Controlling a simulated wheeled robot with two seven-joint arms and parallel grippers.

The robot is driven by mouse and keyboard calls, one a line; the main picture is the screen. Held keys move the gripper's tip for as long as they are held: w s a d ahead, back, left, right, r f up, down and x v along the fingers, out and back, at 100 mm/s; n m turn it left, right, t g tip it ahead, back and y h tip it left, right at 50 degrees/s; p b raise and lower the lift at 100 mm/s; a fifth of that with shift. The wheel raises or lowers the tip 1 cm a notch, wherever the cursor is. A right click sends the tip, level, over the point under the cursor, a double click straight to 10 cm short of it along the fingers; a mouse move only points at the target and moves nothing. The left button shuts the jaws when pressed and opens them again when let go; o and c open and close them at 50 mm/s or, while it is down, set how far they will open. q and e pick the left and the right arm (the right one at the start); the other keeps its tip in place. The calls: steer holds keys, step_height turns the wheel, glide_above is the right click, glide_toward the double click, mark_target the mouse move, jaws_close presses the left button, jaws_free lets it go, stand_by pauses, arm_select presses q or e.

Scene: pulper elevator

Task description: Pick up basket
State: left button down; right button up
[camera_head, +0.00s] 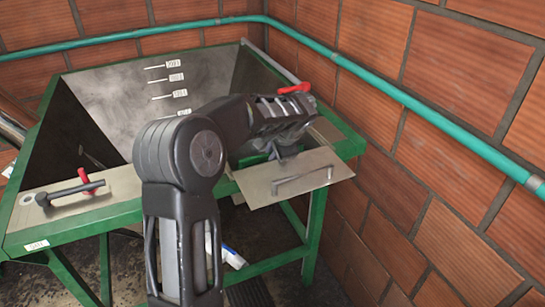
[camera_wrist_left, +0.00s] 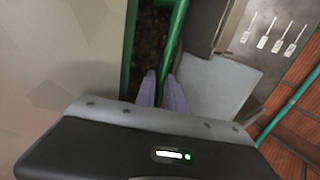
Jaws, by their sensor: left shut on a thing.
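No whole basket can be made out in either view. My left gripper (camera_head: 283,150) is low at the hopper's near right corner, beside a flat metal plate with a bar handle (camera_head: 300,180). In the left wrist view its two pale fingers (camera_wrist_left: 162,88) are close together, with a narrow green edge (camera_wrist_left: 174,45) running up from between them. My left gripper is shut on this green edge. Whether it belongs to a basket or to the frame I cannot tell. Dark, grainy matter (camera_wrist_left: 150,45) shows beside it. My right gripper is in neither view.
A metal hopper (camera_head: 120,95) in a green frame (camera_head: 90,220) fills the left. A teal pipe (camera_head: 400,90) runs along the brick wall (camera_head: 430,150) close on the right.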

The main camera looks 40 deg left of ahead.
arm_select(q)
step_height(320, 180, up, 18)
steer(key=b, duration=0.1)
stand_by(0.4)
steer(key=shift+f, duration=0.1)
stand_by(0.5)
